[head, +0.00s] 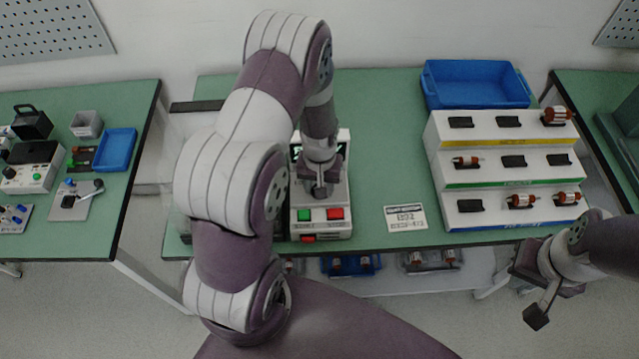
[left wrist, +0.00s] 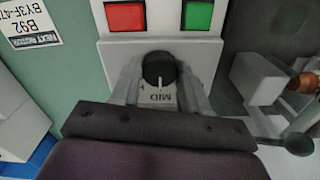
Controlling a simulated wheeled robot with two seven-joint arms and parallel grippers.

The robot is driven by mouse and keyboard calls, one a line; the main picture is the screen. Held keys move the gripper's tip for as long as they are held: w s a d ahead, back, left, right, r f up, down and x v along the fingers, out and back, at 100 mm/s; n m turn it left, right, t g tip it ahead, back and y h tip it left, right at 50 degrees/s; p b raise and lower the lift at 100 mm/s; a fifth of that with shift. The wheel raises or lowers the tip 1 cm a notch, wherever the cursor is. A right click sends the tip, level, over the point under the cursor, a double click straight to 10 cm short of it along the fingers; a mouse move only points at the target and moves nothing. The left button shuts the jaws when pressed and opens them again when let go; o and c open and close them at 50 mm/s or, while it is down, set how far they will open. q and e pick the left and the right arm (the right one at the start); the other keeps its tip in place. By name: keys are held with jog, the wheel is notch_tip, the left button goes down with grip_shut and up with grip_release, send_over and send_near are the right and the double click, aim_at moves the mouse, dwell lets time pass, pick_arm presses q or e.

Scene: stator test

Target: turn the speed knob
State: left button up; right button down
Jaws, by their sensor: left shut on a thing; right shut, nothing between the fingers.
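The speed knob (left wrist: 158,68) is a round black knob with a white pointer line, on the pale panel of the test unit (head: 342,188). In the left wrist view its line points toward an upside-down "MID" label (left wrist: 159,100). My left gripper (left wrist: 160,84) has one finger on each side of the knob and is shut on it. In the head view my left gripper (head: 320,188) comes down over the unit, and the knob is hidden there. My right gripper (head: 538,312) is shut and empty, beyond the table's front right corner.
A green button (head: 304,214) and a red button (head: 335,213) sit just in front of the left gripper. A label card (head: 405,218) lies to the right. A stepped rack (head: 500,130) with several rotors and a blue bin (head: 475,85) stand further right. Green table (head: 385,130) between is clear.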

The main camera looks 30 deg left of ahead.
pick_arm(q)
jog(key=shift+w+r, duration=0.1)
jog(key=shift+w, duration=0.05)
jog(key=o, duration=1.1)
jog(key=shift+c, duration=0.2)
notch_tip(320, 180, up, 13)
jog(key=b, duration=0.1)
jog(key=shift+f+b, duration=0.2)
jog(key=shift+b, duration=0.15)
